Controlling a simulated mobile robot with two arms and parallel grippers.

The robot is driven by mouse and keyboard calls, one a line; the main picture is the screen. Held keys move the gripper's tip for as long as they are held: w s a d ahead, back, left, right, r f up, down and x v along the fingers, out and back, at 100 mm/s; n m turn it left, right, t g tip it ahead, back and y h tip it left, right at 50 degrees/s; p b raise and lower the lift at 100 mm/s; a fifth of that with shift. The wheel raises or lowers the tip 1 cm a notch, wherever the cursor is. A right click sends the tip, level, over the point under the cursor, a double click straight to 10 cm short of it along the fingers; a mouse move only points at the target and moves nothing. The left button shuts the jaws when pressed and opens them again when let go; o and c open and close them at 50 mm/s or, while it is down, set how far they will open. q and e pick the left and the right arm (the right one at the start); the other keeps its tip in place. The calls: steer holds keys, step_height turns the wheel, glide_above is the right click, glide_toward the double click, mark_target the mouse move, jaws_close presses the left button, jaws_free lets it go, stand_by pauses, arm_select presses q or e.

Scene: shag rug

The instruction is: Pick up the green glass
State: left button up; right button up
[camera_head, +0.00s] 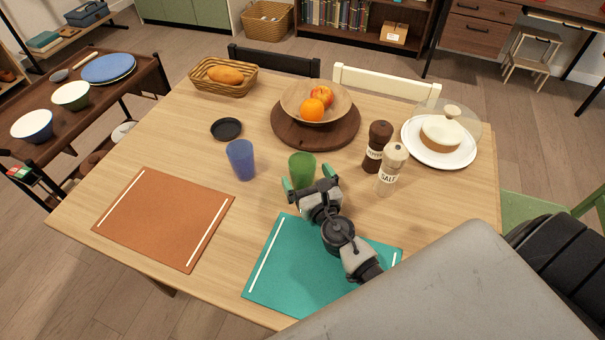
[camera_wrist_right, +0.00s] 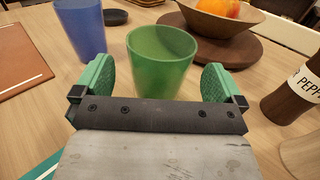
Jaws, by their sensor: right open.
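The green glass (camera_head: 301,167) stands upright on the wooden table, near its middle. In the right wrist view the green glass (camera_wrist_right: 160,62) stands between and just beyond the green finger pads. My right gripper (camera_head: 308,182) is open, with one finger on each side of the glass's near side. The right gripper (camera_wrist_right: 158,82) shows a gap between each pad and the glass. The glass looks empty, and its lower near side is hidden by the gripper. My left gripper is not in view.
A blue glass (camera_head: 241,160) stands to the left. A pepper mill (camera_head: 376,147) and a salt mill (camera_head: 391,170) stand to the right. A fruit bowl (camera_head: 296,100) on a round board (camera_head: 342,133) is behind. A teal mat (camera_head: 282,262) lies under my arm; an orange mat (camera_head: 165,219) lies left.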

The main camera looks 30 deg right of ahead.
mark_target(298, 160)
steer(key=w, duration=0.3)
steer(key=shift+w+d, duration=0.15)
steer(key=shift+r, duration=0.1)
steer(key=shift+c, duration=0.3)
steer(key=c, duration=1)
steer(key=shift+r, duration=0.1)
